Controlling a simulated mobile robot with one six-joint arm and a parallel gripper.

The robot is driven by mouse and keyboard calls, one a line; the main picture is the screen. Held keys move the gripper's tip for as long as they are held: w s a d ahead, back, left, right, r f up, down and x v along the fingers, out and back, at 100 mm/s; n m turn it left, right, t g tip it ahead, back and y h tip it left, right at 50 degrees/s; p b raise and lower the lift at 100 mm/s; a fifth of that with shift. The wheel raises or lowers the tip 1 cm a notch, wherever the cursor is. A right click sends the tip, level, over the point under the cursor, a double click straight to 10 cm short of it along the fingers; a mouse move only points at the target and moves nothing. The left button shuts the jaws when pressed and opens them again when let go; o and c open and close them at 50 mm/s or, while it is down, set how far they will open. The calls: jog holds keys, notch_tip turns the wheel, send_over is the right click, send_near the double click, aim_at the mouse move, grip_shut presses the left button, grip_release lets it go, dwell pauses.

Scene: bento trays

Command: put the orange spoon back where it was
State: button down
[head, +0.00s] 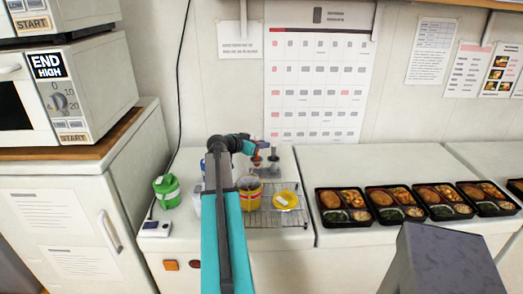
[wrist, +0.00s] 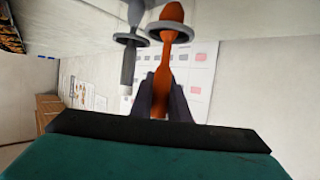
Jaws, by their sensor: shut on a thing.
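The orange spoon (wrist: 170,48) is between the dark fingers of my gripper (wrist: 164,98), which is shut on its handle. In the wrist view, which looks upside down, its wide end shows past a grey ring (wrist: 168,32) that appears around it. Whether the spoon touches the ring or rests in it I cannot tell. A grey utensil (wrist: 129,68) stands beside it at a second grey ring (wrist: 129,39). In the head view my gripper (head: 254,148) is above the small holder area behind the yellow pot, and the spoon (head: 256,160) shows small below it. The grey utensil (head: 273,154) is just right of it.
A yellow pot (head: 249,196) and a yellow round piece (head: 286,200) sit by a wire rack (head: 268,217) in front. A green container (head: 166,191) stands left. Several bento trays (head: 345,223) line the right counter. The wall with a calendar (head: 318,85) is close behind.

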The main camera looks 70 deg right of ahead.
jog(key=shift+f+p, duration=0.3)
jog(key=shift+f, duration=1)
jog(key=shift+f, duration=0.1)
jog(key=c, duration=1.7)
grip_release()
jog(key=b+v, duration=0.3)
jog(key=v, duration=0.9)
jog(key=shift+s, duration=0.1)
jog(key=shift+s, duration=0.15)
